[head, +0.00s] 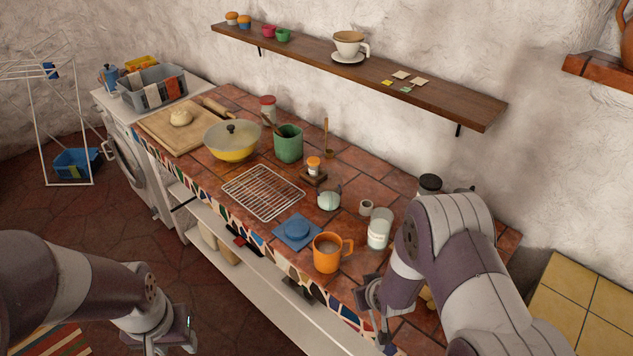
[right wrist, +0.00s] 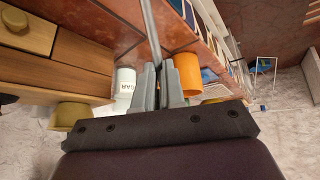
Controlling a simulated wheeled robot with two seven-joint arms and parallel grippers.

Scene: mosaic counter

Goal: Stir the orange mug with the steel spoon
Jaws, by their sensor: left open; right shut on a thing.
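The orange mug (head: 327,253) stands upright on the tiled counter near its front edge, with brown liquid inside. My right gripper (head: 372,300) is just right of the mug, low over the counter's front edge. In the right wrist view its fingers (right wrist: 166,88) are shut on the steel spoon (right wrist: 151,32), a thin grey shaft running up from between them. The mug also shows in that view (right wrist: 187,76), beyond the fingers and apart from the spoon. The spoon is hard to make out in the head view. My left gripper (head: 178,338) is open and empty, low in front of the counter.
A white sugar jar (head: 380,229) and a small cup (head: 366,208) stand behind the mug. A green utensil pot (head: 288,144) and a lidded yellow pan (head: 231,141) stand further back.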

